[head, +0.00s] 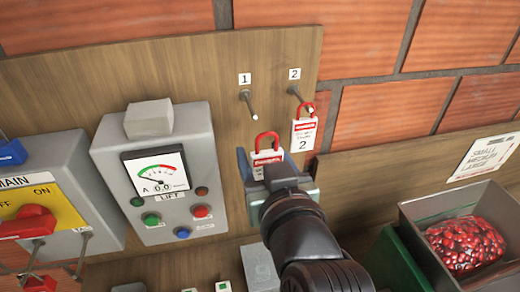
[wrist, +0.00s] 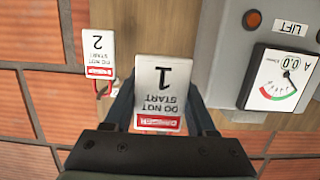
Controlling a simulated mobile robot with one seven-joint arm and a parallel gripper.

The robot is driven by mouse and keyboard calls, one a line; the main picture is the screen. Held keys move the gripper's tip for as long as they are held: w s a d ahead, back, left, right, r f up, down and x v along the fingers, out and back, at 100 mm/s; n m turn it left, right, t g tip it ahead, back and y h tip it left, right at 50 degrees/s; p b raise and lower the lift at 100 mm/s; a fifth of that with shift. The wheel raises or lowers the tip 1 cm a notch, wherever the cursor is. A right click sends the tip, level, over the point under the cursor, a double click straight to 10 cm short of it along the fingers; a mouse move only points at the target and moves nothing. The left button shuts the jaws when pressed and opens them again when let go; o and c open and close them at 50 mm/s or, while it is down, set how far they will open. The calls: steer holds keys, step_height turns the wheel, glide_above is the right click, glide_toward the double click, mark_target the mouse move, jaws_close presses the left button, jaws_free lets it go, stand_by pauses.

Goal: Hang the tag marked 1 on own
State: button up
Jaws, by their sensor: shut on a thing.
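My gripper (head: 275,175) is shut on the tag marked 1 (wrist: 158,92), a white card reading "DO NOT START" with a red band. In the head view the tag's red loop (head: 267,139) stands up above the jaws, and the card is mostly hidden behind my gripper. Peg 1 (head: 249,104), under the label 1 (head: 244,79), is bare and sits above and slightly left of the loop, apart from it in the picture. The tag marked 2 (head: 303,134) hangs by its red loop on peg 2 (head: 297,93), right of peg 1.
The grey LIFT box (head: 150,205) with a meter stands left of my gripper. The MAIN switch box (head: 50,190) is further left. A grey bin (head: 415,225) with red fruit stands at lower right. Bare wooden board surrounds peg 1.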

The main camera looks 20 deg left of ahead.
mark_target(246, 124)
steer(key=shift+r+x, duration=0.2)
steer(key=shift+x, duration=1.6)
steer(key=shift+r+x, duration=0.15)
steer(key=shift+x, duration=1.65)
steer(key=shift+w+a+f+b, duration=0.45)
steer(key=shift+w+f+b, duration=0.05)
steer(key=shift+w, duration=0.2)
steer(key=o, duration=1.4)
